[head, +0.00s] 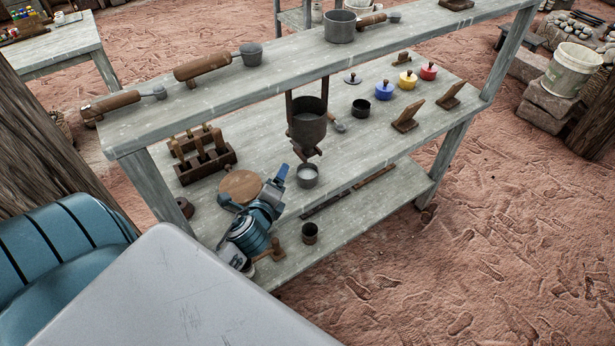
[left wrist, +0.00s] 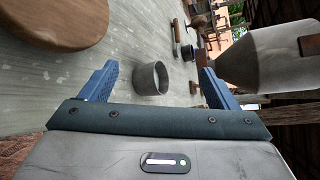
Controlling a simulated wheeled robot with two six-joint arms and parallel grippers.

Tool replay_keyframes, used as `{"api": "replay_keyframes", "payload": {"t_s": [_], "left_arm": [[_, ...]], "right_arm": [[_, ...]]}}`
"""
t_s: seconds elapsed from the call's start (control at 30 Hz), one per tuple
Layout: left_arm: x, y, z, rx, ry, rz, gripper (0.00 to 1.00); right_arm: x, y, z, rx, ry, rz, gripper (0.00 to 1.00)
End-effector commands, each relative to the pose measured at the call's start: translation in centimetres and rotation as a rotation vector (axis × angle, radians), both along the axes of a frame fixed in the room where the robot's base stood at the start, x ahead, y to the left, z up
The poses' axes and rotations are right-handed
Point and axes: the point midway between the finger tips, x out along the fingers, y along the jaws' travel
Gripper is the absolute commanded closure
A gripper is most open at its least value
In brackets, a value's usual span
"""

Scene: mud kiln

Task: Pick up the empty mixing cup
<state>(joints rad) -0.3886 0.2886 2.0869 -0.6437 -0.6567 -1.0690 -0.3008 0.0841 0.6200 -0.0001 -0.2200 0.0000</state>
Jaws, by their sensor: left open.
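A small grey metal cup (head: 307,176) stands upright on the worktable, in front of the hanging pot. Its inside looks pale grey, and I cannot tell whether it is empty. In the left wrist view the cup (left wrist: 151,79) appears between the two blue fingers, beyond their tips, and is not gripped. My left gripper (head: 256,187) is open, low over the table's front left part, to the left of the cup; it also shows in the left wrist view (left wrist: 158,72). My right gripper is not in view.
A round wooden disc (head: 240,186) lies close beside my left gripper. A dark pot (head: 307,128) hangs from the upper shelf (head: 285,62) behind the cup. A wooden tool rack (head: 205,155) stands at left; a black cup (head: 361,107) and coloured lidded pots (head: 384,90) stand behind right.

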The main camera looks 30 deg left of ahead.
Motion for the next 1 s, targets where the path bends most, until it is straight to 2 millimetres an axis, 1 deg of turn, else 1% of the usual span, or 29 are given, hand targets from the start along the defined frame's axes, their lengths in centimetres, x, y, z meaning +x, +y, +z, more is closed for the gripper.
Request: {"api": "replay_keyframes", "payload": {"t_s": [0.03,0.1,0.2,0.3,0.4,0.47,0.57,0.7,1.0], "left_arm": [[1.7,0.2,0.8,0.19,-0.012,-0.091,0.18],[3.4,0.0,1.7,0.452,-0.022,-0.211,0.18],[5.2,-0.7,2.4,0.753,-0.031,-0.342,0.18],[6.2,-1.3,2.6,0.969,-0.037,-0.43,0.18],[6.7,-1.7,2.5,1.093,-0.041,-0.481,0.18],[6.8,-1.8,2.1,1.132,-0.042,-0.497,0.18],[6.9,-1.9,0.9,1.152,-0.043,-0.506,0.18],[6.9,-1.9,-1.3,1.15,-0.043,-0.505,0.18],[6.8,-1.9,-5.6,1.146,-0.043,-0.504,0.18]], "right_arm": [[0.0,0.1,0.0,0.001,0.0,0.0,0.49],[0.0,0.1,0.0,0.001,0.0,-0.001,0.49],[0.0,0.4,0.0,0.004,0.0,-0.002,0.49],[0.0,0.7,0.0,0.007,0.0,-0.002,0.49],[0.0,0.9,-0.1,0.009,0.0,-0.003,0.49],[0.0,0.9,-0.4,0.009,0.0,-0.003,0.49],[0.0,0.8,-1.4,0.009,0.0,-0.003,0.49],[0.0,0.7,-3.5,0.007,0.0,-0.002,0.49],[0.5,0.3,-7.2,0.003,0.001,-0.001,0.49]]}}
